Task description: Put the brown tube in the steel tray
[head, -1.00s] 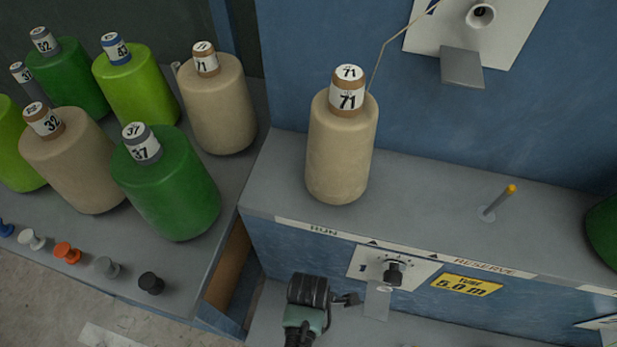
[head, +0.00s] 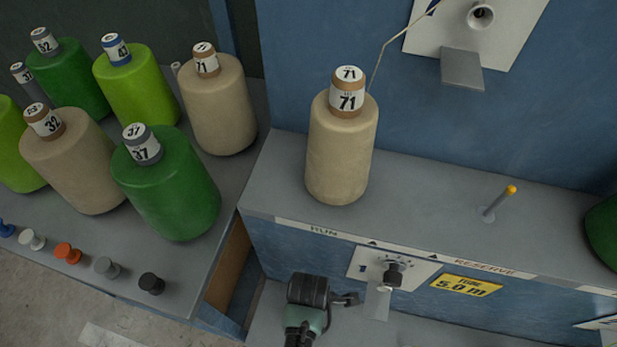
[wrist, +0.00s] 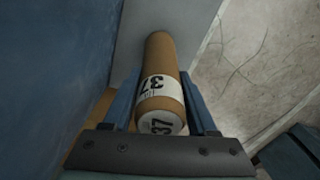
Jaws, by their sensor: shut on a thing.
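The brown tube (wrist: 161,62) is a bare cardboard-coloured cylinder with a white label reading 37. It lies lengthwise between the two blue-grey fingers of my gripper (wrist: 160,88), which is shut on it in the wrist view. The tube's labelled end faces the camera, and its far end points over a pale grey surface (wrist: 188,25). I cannot tell whether that surface is part of the steel tray; no tray is clearly recognisable in either view. In the head view, part of my arm shows at the bottom centre, but the tube and fingertips cannot be made out.
A beige cone marked 71 (head: 340,150) stands on the grey ledge (head: 425,205), left of a yellow-tipped peg (head: 497,203). Several green and beige cones crowd the left shelf (head: 200,270), with small coloured knobs along its front. A blue wall rises behind the ledge.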

